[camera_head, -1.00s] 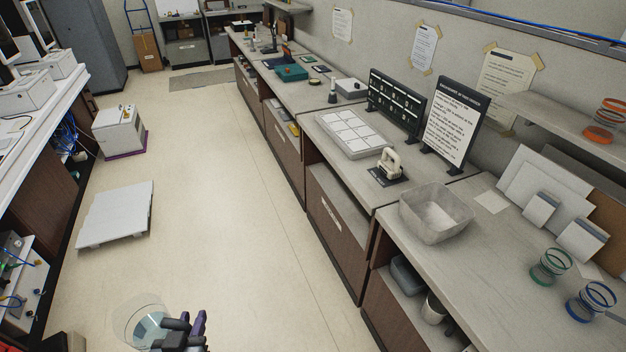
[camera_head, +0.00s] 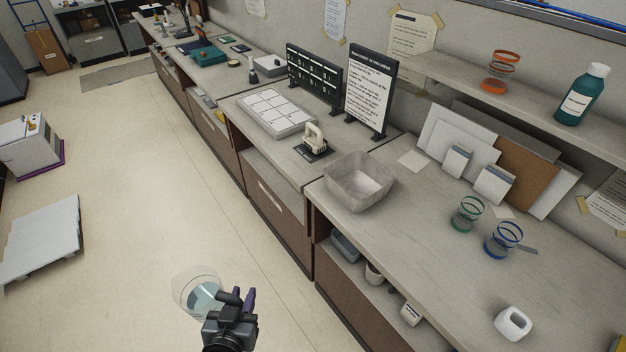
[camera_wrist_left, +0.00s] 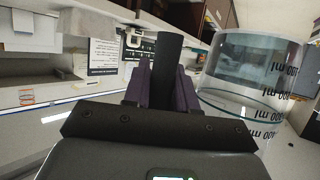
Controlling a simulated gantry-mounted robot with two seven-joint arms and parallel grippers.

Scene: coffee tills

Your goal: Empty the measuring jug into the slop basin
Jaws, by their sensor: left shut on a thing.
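The clear measuring jug (camera_head: 196,291), with pale bluish liquid in it, is held over the floor in front of the counters. In the left wrist view the jug (camera_wrist_left: 255,68) shows volume markings beside the dark fingers (camera_wrist_left: 163,82). The slop basin (camera_head: 358,183), a grey square-sided bowl, stands on the counter, up and to the right of the jug and apart from it. My right gripper is not in view.
Green (camera_head: 466,214) and blue (camera_head: 503,238) ringed glasses and a white mug (camera_head: 513,322) stand there. A white pallet-like slab (camera_head: 45,238) lies on the floor.

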